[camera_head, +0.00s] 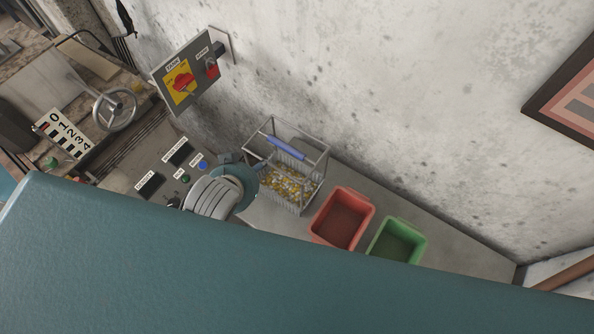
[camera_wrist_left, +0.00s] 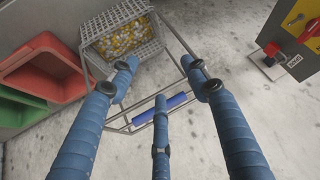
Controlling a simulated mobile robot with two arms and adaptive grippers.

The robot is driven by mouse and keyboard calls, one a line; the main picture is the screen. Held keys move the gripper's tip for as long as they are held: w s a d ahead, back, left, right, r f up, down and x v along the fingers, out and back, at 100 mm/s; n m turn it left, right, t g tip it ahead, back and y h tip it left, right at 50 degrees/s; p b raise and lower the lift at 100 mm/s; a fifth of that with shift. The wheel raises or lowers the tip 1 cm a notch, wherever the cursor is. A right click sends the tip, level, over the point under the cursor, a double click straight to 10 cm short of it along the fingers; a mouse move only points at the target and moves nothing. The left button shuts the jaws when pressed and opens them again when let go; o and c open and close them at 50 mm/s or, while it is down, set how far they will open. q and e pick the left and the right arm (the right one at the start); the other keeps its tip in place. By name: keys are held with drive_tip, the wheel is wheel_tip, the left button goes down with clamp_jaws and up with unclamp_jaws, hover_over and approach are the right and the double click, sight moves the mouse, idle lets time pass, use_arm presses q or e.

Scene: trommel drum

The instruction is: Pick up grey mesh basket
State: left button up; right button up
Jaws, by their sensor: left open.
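The grey mesh basket (camera_head: 291,188) stands on a grey bench against the wall, holding yellow and silvery small pieces. Its wire handle rises above it with a blue grip (camera_head: 285,147). In the left wrist view the basket (camera_wrist_left: 122,42) is at the top, and its blue grip (camera_wrist_left: 172,105) lies behind my fingers. My left gripper (camera_wrist_left: 158,78) is open, with its blue wrapped fingers spread over the handle frame. The middle finger overlaps the grip in the picture; I cannot tell whether they touch. My right gripper is not in view.
A red bin (camera_head: 342,218) and a green bin (camera_head: 398,241) stand right of the basket. A control panel with a red switch (camera_head: 183,80) is on the wall at left. A handwheel (camera_head: 115,109) sits farther left. A large teal surface hides the foreground.

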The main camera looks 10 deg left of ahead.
use_arm(q)
drive_tip(key=w+d+r+m+t+h, duration=0.2)
drive_tip(key=w+d+r+t, duration=0.25)
drive_tip(key=w+r, duration=0.55)
drive_tip(key=w+d+r+m+t+h, duration=0.2)
drive_tip(key=w+d+r+t, duration=0.4)
drive_tip(key=r, duration=0.5)
drive_tip(key=s+d+r+m+g+h, duration=0.1)
drive_tip(key=d+r+m+g+h, duration=0.6)
drive_tip(key=d+m+h, duration=0.45)
drive_tip(key=m+g+y, duration=0.5)
drive_tip(key=g+y, duration=0.5)
drive_tip(key=g, duration=0.1)
approach(284, 147)
drive_tip(key=shift+t, duration=0.25)
drive_tip(key=p+x, duration=0.1)
drive_tip(key=x, duration=0.2)
drive_tip(key=p+x, duration=0.1)
drive_tip(key=x, duration=0.2)
drive_tip(key=p+x, duration=0.1)
drive_tip(key=x, duration=0.3)
drive_tip(key=shift+s+f, duration=0.15)
drive_tip(key=shift+s, duration=0.1)
drive_tip(key=shift+d+f, duration=0.1)
drive_tip(key=shift+f, duration=0.3)
